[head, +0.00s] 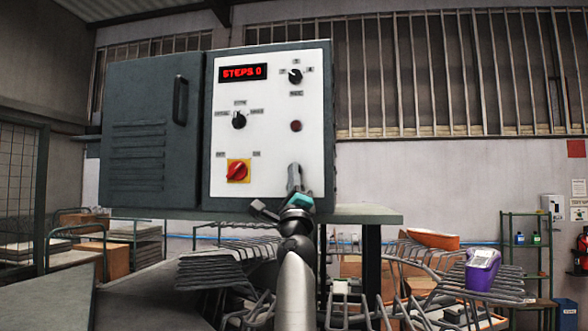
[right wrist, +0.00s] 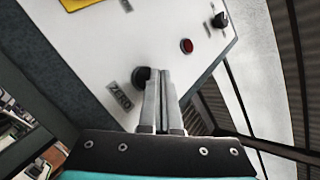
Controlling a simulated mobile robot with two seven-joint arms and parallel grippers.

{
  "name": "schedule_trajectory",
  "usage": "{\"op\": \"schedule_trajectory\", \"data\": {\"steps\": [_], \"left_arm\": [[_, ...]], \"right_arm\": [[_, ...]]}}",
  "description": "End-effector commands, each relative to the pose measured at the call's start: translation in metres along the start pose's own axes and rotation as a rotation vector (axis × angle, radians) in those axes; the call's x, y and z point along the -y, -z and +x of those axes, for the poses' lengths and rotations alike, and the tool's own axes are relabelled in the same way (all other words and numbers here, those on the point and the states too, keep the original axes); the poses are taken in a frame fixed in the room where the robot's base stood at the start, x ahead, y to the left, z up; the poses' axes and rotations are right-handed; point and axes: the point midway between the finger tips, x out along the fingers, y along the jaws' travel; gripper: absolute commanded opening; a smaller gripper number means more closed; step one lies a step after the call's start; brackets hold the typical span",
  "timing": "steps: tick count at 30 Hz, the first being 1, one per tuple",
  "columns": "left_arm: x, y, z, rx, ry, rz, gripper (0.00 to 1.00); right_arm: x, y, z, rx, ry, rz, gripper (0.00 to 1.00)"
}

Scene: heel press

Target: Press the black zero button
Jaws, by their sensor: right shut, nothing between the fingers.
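The black zero button (right wrist: 142,75) shows in the right wrist view, round and dark on the white panel (right wrist: 90,50), with a label reading ZERO (right wrist: 119,96) beside it. My right gripper (right wrist: 164,73) is shut and empty. Its fingertips overlap the button's right edge in this view; I cannot tell whether they touch it. In the head view my right gripper (head: 294,168) is in front of the lower right of the white panel (head: 270,130), and the button is hidden behind it. My left gripper is not in view.
The panel carries a red display (head: 243,72) reading STEPS 0, an upper black knob (head: 295,76), a middle black knob (head: 239,120), a dark red round part (head: 296,126) and a red-and-yellow switch (head: 237,171). A ledge (head: 365,214) runs below. Wire racks stand lower right.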

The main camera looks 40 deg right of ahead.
Motion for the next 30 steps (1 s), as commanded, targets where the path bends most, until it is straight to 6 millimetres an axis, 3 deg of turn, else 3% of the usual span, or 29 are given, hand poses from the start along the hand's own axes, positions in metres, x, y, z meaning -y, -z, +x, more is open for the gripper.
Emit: {"op": "schedule_trajectory", "data": {"steps": [11,24,30], "left_arm": [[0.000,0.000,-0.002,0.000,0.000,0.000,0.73],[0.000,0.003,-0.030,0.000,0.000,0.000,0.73],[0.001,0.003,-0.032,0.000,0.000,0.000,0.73]], "right_arm": [[0.002,-0.002,-0.002,0.001,0.000,0.000,0.00],[0.023,-0.024,-0.030,0.000,0.001,0.000,0.00],[0.026,-0.026,-0.035,0.000,-0.001,-0.003,0.00]]}}
